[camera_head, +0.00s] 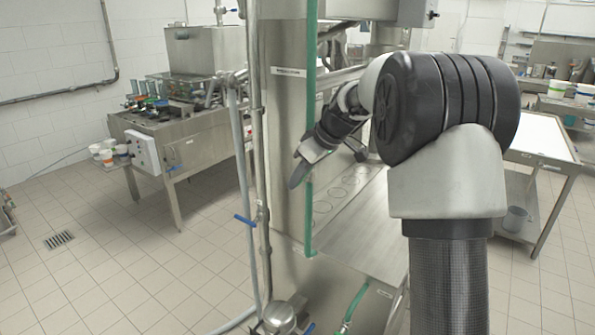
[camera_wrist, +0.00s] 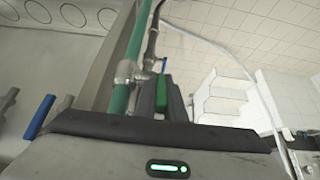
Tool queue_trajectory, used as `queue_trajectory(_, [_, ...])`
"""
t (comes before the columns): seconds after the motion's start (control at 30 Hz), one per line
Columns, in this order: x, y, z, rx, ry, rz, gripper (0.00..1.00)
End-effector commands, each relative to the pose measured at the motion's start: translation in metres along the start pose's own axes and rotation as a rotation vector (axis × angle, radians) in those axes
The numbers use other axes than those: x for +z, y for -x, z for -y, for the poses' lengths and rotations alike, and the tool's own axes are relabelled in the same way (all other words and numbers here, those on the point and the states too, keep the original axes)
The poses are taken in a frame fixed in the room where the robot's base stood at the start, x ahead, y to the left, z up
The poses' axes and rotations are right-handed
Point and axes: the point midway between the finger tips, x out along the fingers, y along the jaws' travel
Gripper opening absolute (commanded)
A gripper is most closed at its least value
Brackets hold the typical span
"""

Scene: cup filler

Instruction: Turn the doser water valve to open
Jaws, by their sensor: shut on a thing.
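My gripper (camera_head: 297,179) is beside the vertical green pipe (camera_head: 310,215) on the front of the steel machine. In the wrist view, the green pipe (camera_wrist: 136,40) carries a grey metal valve fitting (camera_wrist: 127,72). Just right of this fitting, the dark fingers of my gripper (camera_wrist: 161,100) are shut on a green piece (camera_wrist: 161,84), which looks like the valve handle. The fingers and wrist housing hide most of it, so its exact angle cannot be told. A small blue lever end (camera_wrist: 163,65) shows just beyond the fingers.
Another blue lever (camera_wrist: 40,117) sits at the left of the wrist view. In the head view, a blue-handled valve (camera_head: 244,220) is on the grey pipe. A steel shelf with round holes (camera_head: 350,235) lies right of the green pipe.

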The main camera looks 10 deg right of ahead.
Motion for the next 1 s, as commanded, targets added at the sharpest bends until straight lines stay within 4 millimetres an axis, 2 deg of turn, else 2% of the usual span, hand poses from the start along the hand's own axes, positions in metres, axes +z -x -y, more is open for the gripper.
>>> queue_trajectory(0.6, [0.0001, 0.0009, -0.0015, 0.004, 0.001, 0.044, 0.00])
queue_trajectory(0.63, [0.0001, 0.0009, -0.0015, 0.004, 0.001, 0.043, 0.11])
queue_trajectory(0.73, [0.0002, 0.0008, -0.0012, 0.003, 0.001, 0.044, 0.28])
queue_trajectory(1.0, [0.0003, 0.0004, -0.0004, 0.001, 0.001, 0.044, 0.28])
